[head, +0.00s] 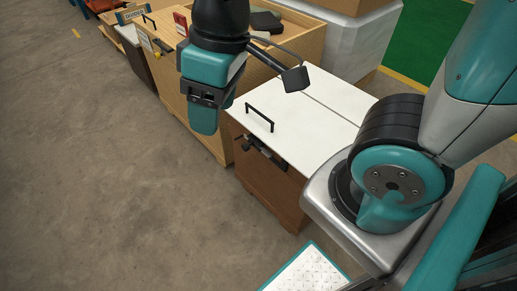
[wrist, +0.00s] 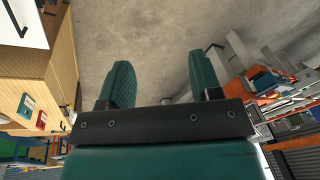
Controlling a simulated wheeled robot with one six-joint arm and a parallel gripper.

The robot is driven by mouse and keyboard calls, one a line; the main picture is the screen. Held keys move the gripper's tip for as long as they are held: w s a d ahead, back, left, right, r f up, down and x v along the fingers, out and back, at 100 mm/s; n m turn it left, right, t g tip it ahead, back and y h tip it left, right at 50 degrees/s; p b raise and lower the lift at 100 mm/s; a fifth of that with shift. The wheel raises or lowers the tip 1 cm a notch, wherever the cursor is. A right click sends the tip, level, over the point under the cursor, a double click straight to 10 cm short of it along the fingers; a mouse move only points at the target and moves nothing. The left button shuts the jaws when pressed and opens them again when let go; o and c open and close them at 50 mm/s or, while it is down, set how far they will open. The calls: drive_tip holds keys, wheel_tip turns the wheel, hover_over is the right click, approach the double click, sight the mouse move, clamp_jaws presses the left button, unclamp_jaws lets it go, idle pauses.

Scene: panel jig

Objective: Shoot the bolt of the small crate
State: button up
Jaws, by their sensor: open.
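A brown crate (head: 265,187) with a white lid (head: 300,98) stands right of my gripper in the head view. A black handle (head: 260,117) rises from its lid. A dark bolt fitting (head: 262,152) sits on its front face below the lid edge; whether it is shot or drawn is too small to tell. My gripper (head: 203,122) hangs left of the crate, apart from it, pointing down. In the wrist view the two teal fingers (wrist: 160,82) are wide apart with bare floor between them. The white lid (wrist: 30,32) is at the upper left there.
A light wooden crate (head: 205,130) stands beyond the brown one, with a red card (head: 181,24) near its top. A grey block (head: 350,45) stands behind. A teal-edged plate (head: 308,272) lies in front. Concrete floor (head: 90,170) on the left is clear.

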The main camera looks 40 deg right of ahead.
drive_tip(key=w+d+f+n+t+h+b, duration=0.1)
drive_tip(key=w+d+f+h+b, duration=0.15)
drive_tip(key=w+f+b, duration=0.55)
drive_tip(key=w+d+f+h+b, duration=0.25)
drive_tip(key=f+b, duration=0.35)
drive_tip(key=f, duration=0.6)
drive_tip(key=w+d+f+n+t+h+b, duration=0.15)
drive_tip(key=w+f+h+b, duration=0.25)
drive_tip(key=f+b, duration=0.55)
drive_tip(key=n+t+h+b, duration=0.25)
drive_tip(key=h+b, duration=0.55)
drive_tip(key=b, duration=0.6)
approach(244, 148)
drive_tip(key=shift+g, duration=0.5)
drive_tip(key=b+x, duration=0.7)
drive_tip(key=b, duration=0.2)
drive_tip(key=b+x, duration=0.4)
drive_tip(key=b, duration=0.1)
drive_tip(key=shift+w+d+f, duration=0.15)
drive_tip(key=shift+w+f, duration=0.2)
drive_tip(key=shift+w, duration=0.1)
drive_tip(key=shift+w+d, duration=0.2)
drive_tip(key=shift+d, duration=0.35)
